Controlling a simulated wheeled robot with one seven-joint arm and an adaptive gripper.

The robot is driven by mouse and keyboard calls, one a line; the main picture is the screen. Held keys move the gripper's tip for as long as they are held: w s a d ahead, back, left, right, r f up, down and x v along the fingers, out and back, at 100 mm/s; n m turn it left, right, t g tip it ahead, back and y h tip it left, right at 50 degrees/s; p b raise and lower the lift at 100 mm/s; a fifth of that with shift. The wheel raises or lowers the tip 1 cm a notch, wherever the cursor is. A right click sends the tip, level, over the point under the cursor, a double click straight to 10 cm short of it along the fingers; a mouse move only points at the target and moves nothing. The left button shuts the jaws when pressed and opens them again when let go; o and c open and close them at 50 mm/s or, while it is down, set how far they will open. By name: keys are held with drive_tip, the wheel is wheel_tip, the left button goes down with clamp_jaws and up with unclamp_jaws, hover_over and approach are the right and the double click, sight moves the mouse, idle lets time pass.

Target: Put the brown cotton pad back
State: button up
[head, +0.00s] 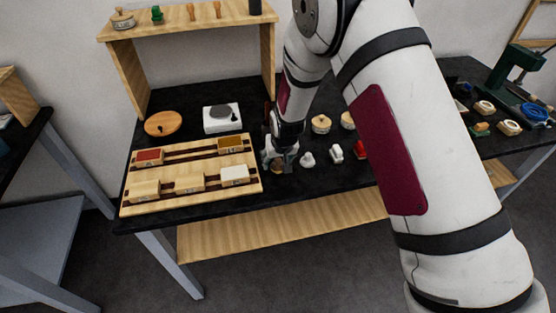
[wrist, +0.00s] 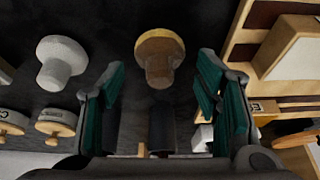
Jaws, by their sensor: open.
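The brown cotton pad (wrist: 160,58), a mushroom shape with a tan rim and a darker brown knob, is on the black bench top. In the wrist view it lies just beyond and between the fingertips of my gripper (wrist: 160,88). My gripper is open, with nothing held between its fingers. In the head view my gripper (head: 275,157) is low over the bench, just right of the wooden rack (head: 190,206), and the pad (head: 278,168) is mostly hidden at its tip.
A white pad (head: 307,159) stands close right of my gripper, with another white item (head: 336,152) beyond. Several small boxes sit in the rack. Behind it are a white scale (head: 222,119) and a round wooden board (head: 163,123). Lidded jars (head: 321,124) stand behind the pads.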

drive_tip(key=v, duration=1.2)
drive_tip(key=s+d+r+m, duration=0.1)
drive_tip(key=s+d+r, duration=0.4)
drive_tip(key=r, duration=0.4)
drive_tip(key=s+d+r, duration=0.4)
drive_tip(key=d+r, duration=0.2)
drive_tip(key=r, duration=0.3)
drive_tip(key=s+d+r, duration=0.2)
drive_tip(key=s+d, duration=0.1)
drive_tip(key=s, duration=0.3)
drive_tip(key=s+d+r+m, duration=0.1)
drive_tip(key=s+d+r, duration=0.2)
drive_tip(key=s, duration=0.4)
drive_tip(key=s+d+r+t+h, duration=0.1)
drive_tip(key=s+d+r, duration=0.1)
drive_tip(key=s, duration=0.5)
drive_tip(key=shift+d+r+m, duration=0.25)
drive_tip(key=shift+d+m, duration=0.15)
drive_tip(key=shift+d, duration=0.45)
